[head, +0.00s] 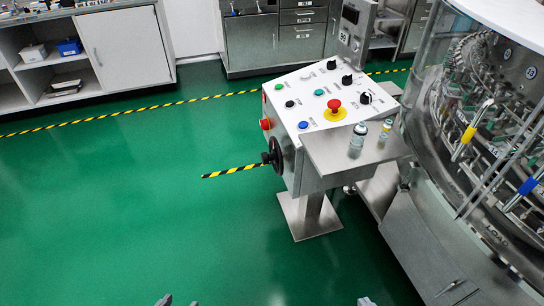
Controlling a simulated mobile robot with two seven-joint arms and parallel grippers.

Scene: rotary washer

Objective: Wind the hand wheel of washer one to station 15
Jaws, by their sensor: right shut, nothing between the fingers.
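The black hand wheel (275,156) is on the left side of a white and steel control pedestal (310,178), with a knob on its left. The washer (425,165) stands at the right, with a clear cover over a rotating rack with yellow and blue tagged parts. My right gripper (366,301) shows only as a grey tip at the bottom edge, shut and empty, well below the wheel. My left gripper (178,301) shows as small grey pieces at the bottom edge, cut off. Both are apart from the wheel.
The pedestal's sloped panel carries buttons, knobs and a red emergency stop (334,105). A steel shelf (330,158) beside it holds two small vials. Yellow and black tape (130,115) crosses the green floor, and a shorter strip ends near the wheel. Floor left of the pedestal is clear.

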